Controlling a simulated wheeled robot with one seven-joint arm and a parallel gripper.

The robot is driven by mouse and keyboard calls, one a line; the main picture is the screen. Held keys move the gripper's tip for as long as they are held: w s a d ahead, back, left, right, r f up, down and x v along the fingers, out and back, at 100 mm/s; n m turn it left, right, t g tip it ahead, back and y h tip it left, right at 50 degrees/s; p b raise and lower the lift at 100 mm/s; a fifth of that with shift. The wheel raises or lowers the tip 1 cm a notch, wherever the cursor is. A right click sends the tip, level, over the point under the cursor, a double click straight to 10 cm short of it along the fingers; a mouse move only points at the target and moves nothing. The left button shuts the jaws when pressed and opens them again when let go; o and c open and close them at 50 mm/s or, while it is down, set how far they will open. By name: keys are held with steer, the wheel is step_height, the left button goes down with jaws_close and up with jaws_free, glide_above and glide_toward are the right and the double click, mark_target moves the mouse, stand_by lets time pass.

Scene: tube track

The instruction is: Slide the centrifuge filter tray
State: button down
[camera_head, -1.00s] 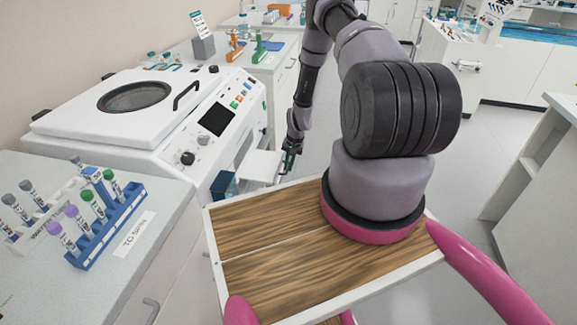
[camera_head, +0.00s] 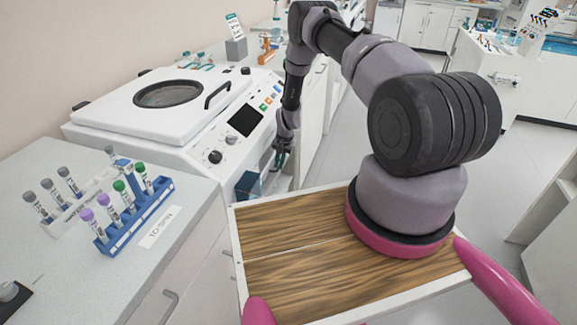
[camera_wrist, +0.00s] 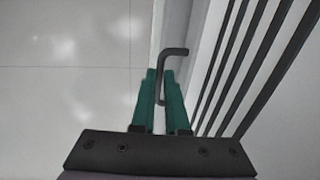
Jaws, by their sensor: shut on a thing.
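The centrifuge (camera_head: 150,105) is the white machine on the left, with a round-windowed lid and a control panel. My gripper (camera_head: 281,150) is low at its front. In the wrist view, the green fingers of my gripper (camera_wrist: 163,88) are shut on the dark bent handle (camera_wrist: 175,51) of the filter tray. The tray front (camera_wrist: 178,22) is a narrow pale strip behind the handle. In the head view, only a little pale surface shows below my gripper, so how far the tray stands out is hard to tell.
A blue rack (camera_head: 135,218) with several capped tubes stands on the near left counter, beside a white rack (camera_head: 75,205). Dark slots (camera_wrist: 235,65) run beside the handle. Open floor (camera_wrist: 70,70) lies on the other side.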

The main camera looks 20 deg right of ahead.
steer(key=shift+w+a+r, duration=0.1)
steer(key=shift+w+a, duration=0.05)
steer(key=shift+a, duration=0.1)
steer(key=c, duration=0.9)
jaws_free()
steer(key=r, duration=0.3)
steer(key=d+r, duration=0.1)
steer(key=r, duration=0.3)
steer(key=s+r, duration=0.1)
steer(key=r, duration=0.2)
steer(key=shift+d+r, duration=0.25)
steer(key=shift+d, duration=0.1)
